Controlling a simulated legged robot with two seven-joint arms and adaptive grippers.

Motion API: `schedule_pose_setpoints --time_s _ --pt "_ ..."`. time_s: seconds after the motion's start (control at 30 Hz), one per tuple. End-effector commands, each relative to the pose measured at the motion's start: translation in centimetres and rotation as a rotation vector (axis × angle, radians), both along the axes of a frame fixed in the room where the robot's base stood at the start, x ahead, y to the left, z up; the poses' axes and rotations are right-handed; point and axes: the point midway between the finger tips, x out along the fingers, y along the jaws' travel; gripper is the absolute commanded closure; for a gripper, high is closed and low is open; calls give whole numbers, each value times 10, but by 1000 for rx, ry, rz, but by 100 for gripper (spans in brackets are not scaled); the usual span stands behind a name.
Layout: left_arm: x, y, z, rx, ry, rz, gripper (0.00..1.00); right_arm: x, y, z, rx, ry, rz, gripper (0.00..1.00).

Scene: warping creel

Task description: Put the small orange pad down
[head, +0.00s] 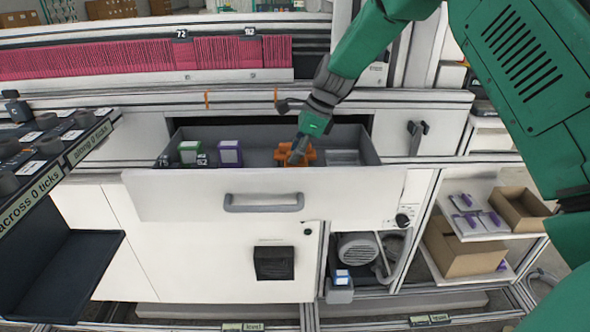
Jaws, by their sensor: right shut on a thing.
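My right arm reaches down from the upper right into an open drawer (180,198). My right gripper (299,153) is low inside the drawer, right of its middle, and is shut on the small orange pad (309,155). Orange shows on both sides of the fingers, and the fingers hide part of it. I cannot tell whether the pad touches the drawer floor or where its edges end. My left gripper is not in view.
Left of the gripper, the drawer holds a green-and-white box (189,151) and a purple-and-white box (229,152). A grey tray (343,157) lies to the right. The drawer's front wall and handle (263,205) stand nearest me. A dark panel (45,165) is at left.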

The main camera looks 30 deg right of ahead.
Motion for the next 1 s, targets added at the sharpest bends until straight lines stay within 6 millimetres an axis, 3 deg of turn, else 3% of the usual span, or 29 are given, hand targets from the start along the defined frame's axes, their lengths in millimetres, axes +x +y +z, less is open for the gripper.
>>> schedule_pose_setpoints --time_s 0.37,0.57,0.6,0.63,1.0 --pt "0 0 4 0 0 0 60 0 -1 -41 1 -1 -1 100" --pt "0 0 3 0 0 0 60 0 -1 -42 0 -2 -1 100" --pt "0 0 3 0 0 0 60 0 -1 -42 0 -2 -1 70" --pt "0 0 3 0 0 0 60 0 -1 -42 0 -2 -1 63" --pt "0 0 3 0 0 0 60 0 -2 -38 -1 -3 -1 63"
